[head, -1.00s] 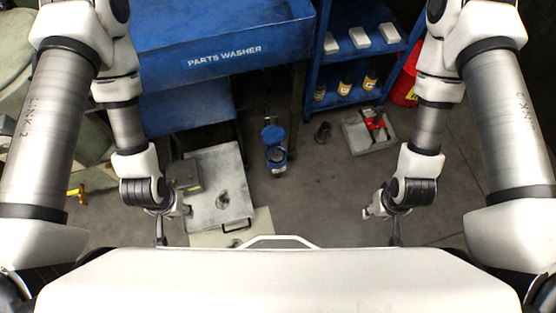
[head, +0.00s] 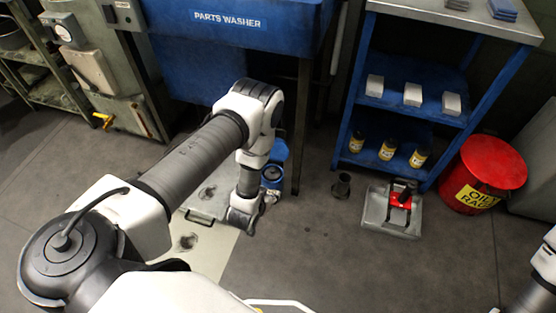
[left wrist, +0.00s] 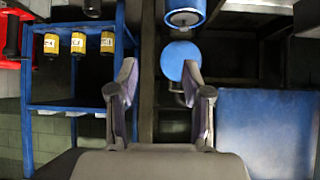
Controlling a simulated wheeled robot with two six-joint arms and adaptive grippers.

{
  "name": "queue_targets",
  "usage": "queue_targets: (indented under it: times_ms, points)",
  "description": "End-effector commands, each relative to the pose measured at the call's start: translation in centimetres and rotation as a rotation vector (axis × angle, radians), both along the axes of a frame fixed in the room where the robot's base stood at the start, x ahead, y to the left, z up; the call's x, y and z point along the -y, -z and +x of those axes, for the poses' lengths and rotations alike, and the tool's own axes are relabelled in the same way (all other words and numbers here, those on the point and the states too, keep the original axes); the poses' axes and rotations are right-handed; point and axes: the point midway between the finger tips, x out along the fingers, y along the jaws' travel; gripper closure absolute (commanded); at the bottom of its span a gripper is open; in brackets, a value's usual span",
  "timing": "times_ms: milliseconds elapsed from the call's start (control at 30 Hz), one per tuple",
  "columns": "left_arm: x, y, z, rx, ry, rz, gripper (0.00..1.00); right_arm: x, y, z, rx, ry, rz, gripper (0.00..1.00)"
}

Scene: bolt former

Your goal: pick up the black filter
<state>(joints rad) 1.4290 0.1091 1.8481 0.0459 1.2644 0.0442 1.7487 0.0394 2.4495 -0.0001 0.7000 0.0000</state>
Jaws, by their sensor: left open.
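A small black cylinder (head: 342,185), which looks like the black filter, stands on the floor left of the grey tray (head: 375,222). My left gripper (head: 262,212) is left of it, low over the floor and close to a blue canister (head: 271,178). The left wrist view shows this gripper (left wrist: 163,95) open, with nothing between its fingers. Beyond the fingers, that view shows the canister's blue round lid (left wrist: 180,58) and blue body (left wrist: 184,14). I cannot make out the black cylinder in the left wrist view. My right gripper is out of view.
The tray holds a red tool with a dark part. A blue shelf (head: 400,118) carries white boxes and yellow-labelled bottles. A red oily-rags bin (head: 485,165) stands at the right. A blue parts washer (head: 235,45) stands behind my left arm.

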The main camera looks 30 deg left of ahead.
Motion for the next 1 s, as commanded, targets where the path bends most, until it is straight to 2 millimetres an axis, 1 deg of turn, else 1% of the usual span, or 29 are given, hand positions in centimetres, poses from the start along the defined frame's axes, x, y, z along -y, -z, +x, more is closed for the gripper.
queue_targets:
  times_ms: [33, 67, 100, 133, 200, 233, 300, 400, 467, 667, 800, 900, 1000]
  points:
    - [-1.2, 6.4, 1.9, 0.107, -0.015, 0.021, 0.51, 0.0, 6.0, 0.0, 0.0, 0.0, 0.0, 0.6]
    - [-1.9, 8.0, 3.0, 0.178, -0.022, 0.035, 0.51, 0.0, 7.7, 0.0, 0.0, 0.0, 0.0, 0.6]
    - [-2.8, 9.8, 4.4, 0.272, -0.031, 0.054, 0.51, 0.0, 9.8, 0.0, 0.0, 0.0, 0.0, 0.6]
    - [-3.4, 11.0, 5.2, 0.338, -0.036, 0.068, 0.51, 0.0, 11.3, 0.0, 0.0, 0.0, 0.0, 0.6]
    - [-4.7, 13.0, 6.7, 0.48, -0.046, 0.097, 0.51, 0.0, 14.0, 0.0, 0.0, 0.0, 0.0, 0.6]
    - [-5.1, 13.5, 7.1, 0.53, -0.048, 0.108, 0.51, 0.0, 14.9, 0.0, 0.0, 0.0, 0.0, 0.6]
    - [-5.9, 14.1, 7.7, 0.622, -0.052, 0.129, 0.51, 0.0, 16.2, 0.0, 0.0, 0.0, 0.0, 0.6]
    - [-6.4, 14.0, 8.2, 0.693, -0.053, 0.145, 0.51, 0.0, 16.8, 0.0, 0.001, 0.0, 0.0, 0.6]
    - [-6.7, 13.9, 8.7, 0.711, -0.054, 0.149, 0.51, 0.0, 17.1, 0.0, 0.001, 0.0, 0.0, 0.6]
    - [-7.2, 13.5, 11.3, 0.714, -0.053, 0.149, 0.51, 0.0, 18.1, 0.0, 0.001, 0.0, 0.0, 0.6]
    - [-7.8, 13.2, 13.7, 0.714, -0.054, 0.15, 0.51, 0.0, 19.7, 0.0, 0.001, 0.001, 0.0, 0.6]
    - [-8.2, 13.1, 15.2, 0.712, -0.053, 0.15, 0.51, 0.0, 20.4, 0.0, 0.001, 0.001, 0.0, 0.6]
    - [-8.3, 12.9, 15.8, 0.71, -0.052, 0.149, 0.51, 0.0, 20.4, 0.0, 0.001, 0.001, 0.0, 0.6]
